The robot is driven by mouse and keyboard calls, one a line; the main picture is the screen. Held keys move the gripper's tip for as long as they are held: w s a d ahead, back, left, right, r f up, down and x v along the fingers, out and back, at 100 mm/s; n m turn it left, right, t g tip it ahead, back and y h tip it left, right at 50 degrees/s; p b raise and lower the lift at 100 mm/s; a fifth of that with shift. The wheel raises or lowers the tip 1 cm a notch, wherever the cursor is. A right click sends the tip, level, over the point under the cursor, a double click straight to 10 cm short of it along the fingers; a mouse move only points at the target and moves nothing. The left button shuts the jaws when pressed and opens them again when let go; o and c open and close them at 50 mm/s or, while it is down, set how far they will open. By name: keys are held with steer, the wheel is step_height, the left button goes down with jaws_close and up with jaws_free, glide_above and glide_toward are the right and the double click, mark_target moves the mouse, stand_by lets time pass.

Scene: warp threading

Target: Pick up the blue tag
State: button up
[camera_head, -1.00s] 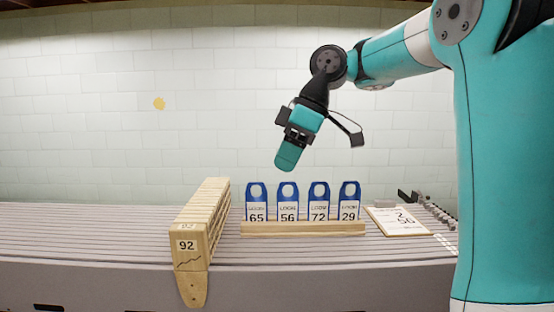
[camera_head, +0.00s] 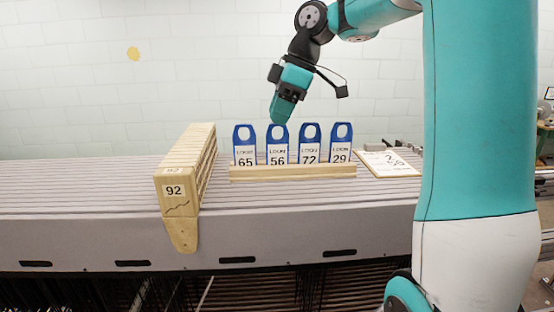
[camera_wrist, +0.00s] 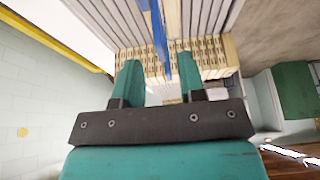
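Blue tags stand upright in a row in a wooden holder (camera_head: 292,172): tag 65 (camera_head: 245,152), tag 56 (camera_head: 277,152), tag 72 (camera_head: 309,152) and tag 29 (camera_head: 341,152). Each has a round hole near its top. My gripper (camera_head: 282,108) is just above the tag 56 in the head view. In the wrist view, my gripper (camera_wrist: 159,80) has its two teal fingers spread wide with nothing clamped between them. Narrow blue tag edges (camera_wrist: 155,25) show beyond the gap between the fingers. Contact with a tag cannot be told.
A wooden block rack marked 92 (camera_head: 173,190) stands left of the tags and overhangs the front edge of the grey slatted table (camera_head: 100,205). A white board with figures (camera_head: 388,164) lies to the right of the holder. The table's left part is clear.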

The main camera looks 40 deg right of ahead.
mark_target(270, 140)
steer(key=shift+x, duration=2.75)
steer(key=shift+a+r, duration=0.1)
jaws_close()
